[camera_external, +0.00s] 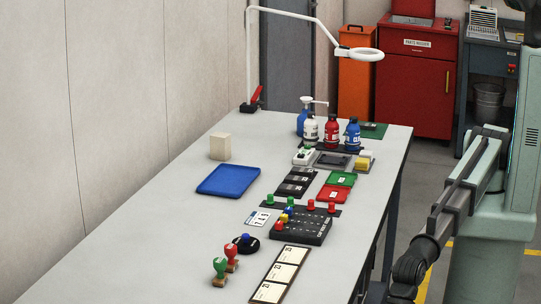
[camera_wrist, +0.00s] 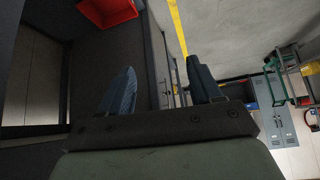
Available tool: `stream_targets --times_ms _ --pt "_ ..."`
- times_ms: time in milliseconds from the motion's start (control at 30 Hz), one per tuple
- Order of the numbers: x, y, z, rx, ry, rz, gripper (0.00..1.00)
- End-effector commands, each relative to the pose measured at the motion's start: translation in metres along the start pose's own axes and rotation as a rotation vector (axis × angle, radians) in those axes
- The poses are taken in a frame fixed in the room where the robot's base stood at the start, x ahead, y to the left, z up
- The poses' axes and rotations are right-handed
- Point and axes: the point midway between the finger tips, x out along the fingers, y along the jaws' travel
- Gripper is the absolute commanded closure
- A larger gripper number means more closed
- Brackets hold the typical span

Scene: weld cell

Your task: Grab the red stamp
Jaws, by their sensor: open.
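The red stamp (camera_external: 231,256) stands upright near the front of the long grey table in the external view, its red handle on a small brown base. A green stamp (camera_external: 219,270) stands close beside it, to the left and nearer the camera. My gripper (camera_wrist: 162,66) shows in the wrist view with its two dark fingers spread apart and nothing between them. In the external view my arm hangs at the right, off the table's right side and well away from the stamps; the fingers cannot be made out there. The red stamp is not in the wrist view.
A black block with colored knobs (camera_external: 301,226) and a blue tray (camera_external: 229,181) lie farther back. The table's left front is clear.

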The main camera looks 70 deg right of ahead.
Motion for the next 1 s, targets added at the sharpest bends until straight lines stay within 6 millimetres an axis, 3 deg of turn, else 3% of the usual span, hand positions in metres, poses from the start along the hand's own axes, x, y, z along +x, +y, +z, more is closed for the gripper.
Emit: stream_targets --times_ms 33,100,233,367,467,600,767,1000 --pt "-0.008 -0.002 -0.025 0.016 0.014 0.003 0.36" --pt "-0.020 -0.002 -0.051 0.039 0.026 0.008 0.36" --pt "-0.042 0.005 -0.091 0.069 0.034 0.021 0.36" --pt "-0.064 0.028 -0.125 0.076 0.019 0.040 0.36" --pt "-0.082 0.067 -0.146 0.057 -0.023 0.063 0.36" --pt "-0.104 0.132 -0.153 -0.003 -0.112 0.083 0.36" --pt "-0.132 0.213 -0.148 -0.086 -0.226 0.079 0.36" --pt "-0.187 0.329 -0.128 -0.207 -0.387 0.016 0.36"
